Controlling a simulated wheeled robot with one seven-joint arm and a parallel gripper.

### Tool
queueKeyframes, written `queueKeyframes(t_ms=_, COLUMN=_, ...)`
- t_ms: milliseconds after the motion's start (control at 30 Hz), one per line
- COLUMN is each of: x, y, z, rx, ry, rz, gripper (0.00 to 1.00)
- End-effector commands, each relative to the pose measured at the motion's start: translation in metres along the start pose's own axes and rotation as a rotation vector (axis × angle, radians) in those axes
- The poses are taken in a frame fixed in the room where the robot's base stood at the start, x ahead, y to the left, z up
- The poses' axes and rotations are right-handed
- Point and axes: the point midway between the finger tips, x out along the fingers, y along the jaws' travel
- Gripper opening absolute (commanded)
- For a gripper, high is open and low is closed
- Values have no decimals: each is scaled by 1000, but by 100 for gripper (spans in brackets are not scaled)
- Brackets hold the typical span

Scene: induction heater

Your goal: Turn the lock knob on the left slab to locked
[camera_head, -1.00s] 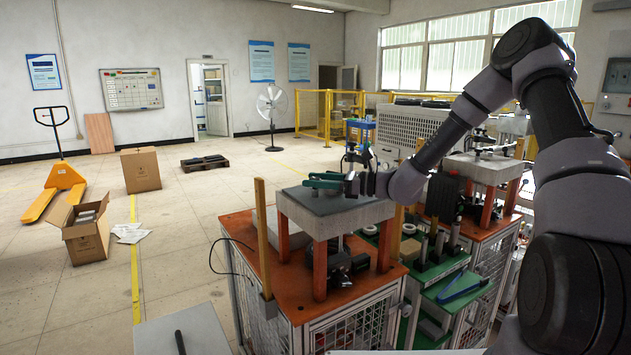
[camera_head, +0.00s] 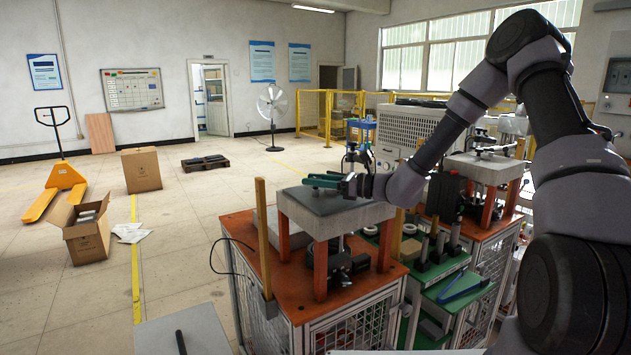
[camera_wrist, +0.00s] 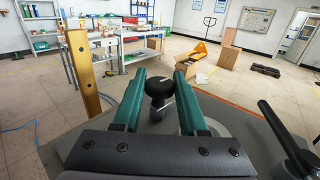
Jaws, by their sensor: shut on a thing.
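The left slab (camera_head: 325,215) is a grey block raised on orange posts over an orange-topped bench. My gripper (camera_head: 318,181) lies low over its top, with green fingers pointing left. In the wrist view, the black lock knob (camera_wrist: 159,89) stands between the two green fingers of my gripper (camera_wrist: 160,80), which is shut on it. A pale mark shows on the knob top. The slab top (camera_wrist: 235,135) shows around and below the fingers. In the head view the knob is hidden by my gripper.
A black lever handle (camera_wrist: 284,135) rises from the slab close to the right of my gripper. A yellow post (camera_wrist: 83,75) stands to the left. A second slab (camera_head: 485,168) stands at the back right. Open floor lies left of the bench.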

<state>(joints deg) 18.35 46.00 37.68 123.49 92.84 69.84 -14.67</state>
Motion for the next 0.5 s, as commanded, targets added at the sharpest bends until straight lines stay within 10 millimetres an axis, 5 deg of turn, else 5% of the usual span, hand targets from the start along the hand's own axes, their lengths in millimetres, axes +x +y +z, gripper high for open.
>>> queueKeyframes(t_ms=500, x=2, y=4, z=-1, rx=-1, ry=3, rz=-454, gripper=0)
